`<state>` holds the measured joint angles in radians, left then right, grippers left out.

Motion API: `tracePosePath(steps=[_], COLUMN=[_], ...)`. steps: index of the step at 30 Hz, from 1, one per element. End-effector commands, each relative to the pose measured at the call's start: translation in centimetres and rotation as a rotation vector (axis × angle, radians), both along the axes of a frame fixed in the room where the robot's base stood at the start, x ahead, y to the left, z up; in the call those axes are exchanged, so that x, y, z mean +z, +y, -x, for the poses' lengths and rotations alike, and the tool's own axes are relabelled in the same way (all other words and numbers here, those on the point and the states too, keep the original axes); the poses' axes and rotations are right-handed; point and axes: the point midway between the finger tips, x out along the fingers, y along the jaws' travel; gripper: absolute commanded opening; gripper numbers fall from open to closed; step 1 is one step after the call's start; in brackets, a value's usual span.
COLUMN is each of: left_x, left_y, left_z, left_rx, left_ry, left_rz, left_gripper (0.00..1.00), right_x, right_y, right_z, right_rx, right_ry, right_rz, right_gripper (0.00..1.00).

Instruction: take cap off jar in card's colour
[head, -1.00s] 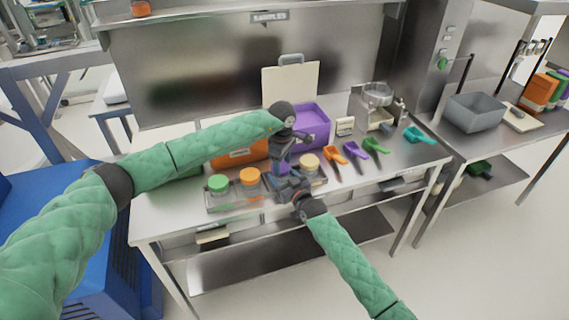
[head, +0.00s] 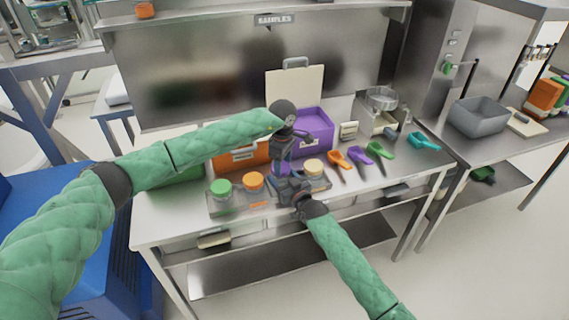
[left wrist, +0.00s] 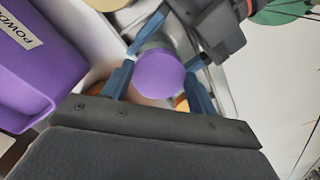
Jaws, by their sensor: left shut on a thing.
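A jar with a purple cap (left wrist: 158,75) stands in the row of jars; the head view shows the purple only in part (head: 283,169), behind my grippers. My left gripper (left wrist: 157,88) reaches down from above and is shut on the purple cap, a blue finger on either side. My right gripper (head: 280,182) is low at the front of the same jar; in the left wrist view its blue fingers lie beside the jar body, and their grip is unclear. Jars with green (head: 221,187), orange (head: 253,180) and beige (head: 313,166) caps stand alongside. A small card stand (head: 348,131) is behind; its colour is unclear.
A purple bin (head: 318,125) and an orange bin (head: 232,160) stand behind the jars. Orange (head: 337,157), purple (head: 379,151) and green (head: 380,148) scoops lie to the right, with a teal scoop (head: 424,141) farther right. A metal scale-like device (head: 380,105) stands at the back.

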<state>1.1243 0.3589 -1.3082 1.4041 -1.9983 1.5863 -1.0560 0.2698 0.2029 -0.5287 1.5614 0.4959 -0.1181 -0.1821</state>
Motion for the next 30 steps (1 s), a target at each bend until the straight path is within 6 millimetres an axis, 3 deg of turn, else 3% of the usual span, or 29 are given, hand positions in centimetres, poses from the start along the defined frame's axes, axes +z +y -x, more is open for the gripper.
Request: tracePosePath(steps=[5,14,21,22,25,30], left_x=[0.5,3.6,3.7,3.7,3.7,3.7], left_y=[0.0,0.1,0.1,0.1,0.1,0.1], left_z=[0.0,-0.2,-0.2,-0.2,-0.2,-0.2], left_rx=[-0.001,-0.001,0.000,0.000,0.000,0.000], left_ry=[0.000,0.000,0.000,0.000,0.000,0.000], left_rz=[-0.001,-0.001,-0.001,-0.001,-0.001,-0.001], left_gripper=[0.27,0.27,0.27,0.27,0.27,0.27], right_x=[-0.3,-0.6,-0.8,-0.8,-0.8,-0.7], right_y=[-0.1,-0.2,-0.2,-0.3,-0.3,-0.2], right_z=[-0.2,-0.1,0.0,0.0,0.0,0.0], right_rx=[-0.003,-0.003,-0.002,-0.002,-0.002,-0.002], right_ry=[-0.001,0.004,0.006,0.006,0.006,0.005], right_rz=[0.003,0.006,0.007,0.007,0.007,0.007], right_gripper=[0.23,0.23,0.23,0.69,0.89,0.89])
